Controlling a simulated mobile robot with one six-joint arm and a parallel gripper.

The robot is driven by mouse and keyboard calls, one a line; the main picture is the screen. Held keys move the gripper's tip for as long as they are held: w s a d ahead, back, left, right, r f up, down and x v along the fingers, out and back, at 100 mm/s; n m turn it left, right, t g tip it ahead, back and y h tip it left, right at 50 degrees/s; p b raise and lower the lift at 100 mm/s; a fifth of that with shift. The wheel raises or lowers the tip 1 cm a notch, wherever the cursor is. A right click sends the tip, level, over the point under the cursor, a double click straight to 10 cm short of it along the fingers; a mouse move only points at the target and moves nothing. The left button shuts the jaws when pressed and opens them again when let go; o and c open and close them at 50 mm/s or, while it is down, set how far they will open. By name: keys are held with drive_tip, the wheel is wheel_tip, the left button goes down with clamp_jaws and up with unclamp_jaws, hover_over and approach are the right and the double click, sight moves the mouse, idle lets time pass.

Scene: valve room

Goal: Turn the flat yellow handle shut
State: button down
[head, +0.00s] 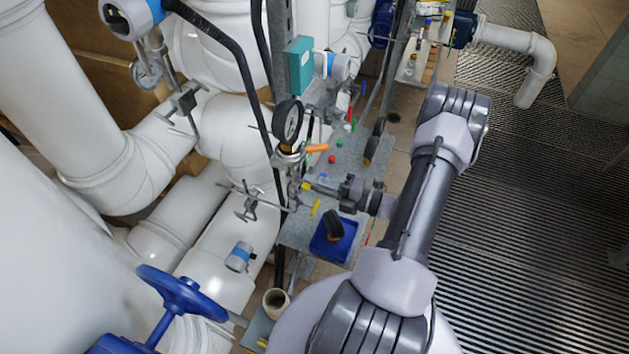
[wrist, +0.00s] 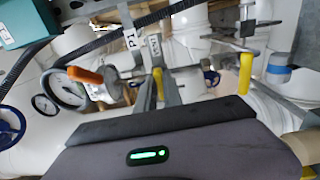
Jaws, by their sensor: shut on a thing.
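The flat yellow handle (wrist: 157,83) sits between my two grey fingers in the wrist view, seen nearly edge-on. In the head view, a small yellow end of it (head: 306,186) shows at my fingertips, by the pipework under the round gauge. My gripper (head: 313,187) is shut on this handle and reaches in from the right. My fingers hide part of it, and I cannot tell its exact angle. A second yellow handle (wrist: 245,73) hangs free to the right in the wrist view; it also shows just below my gripper in the head view (head: 316,208).
An orange handle (head: 316,148) and a round gauge (head: 287,124) are close above my gripper. A blue tray (head: 328,250) lies below on the grey shelf. White pipes and a blue handwheel (head: 180,290) fill the left. The grating (head: 540,220) at right is clear.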

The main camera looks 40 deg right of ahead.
idle(0.5)
drive_tip(key=c, duration=1.5)
unclamp_jaws()
drive_tip(key=v, duration=1.7)
drive_tip(key=shift+s, duration=0.2)
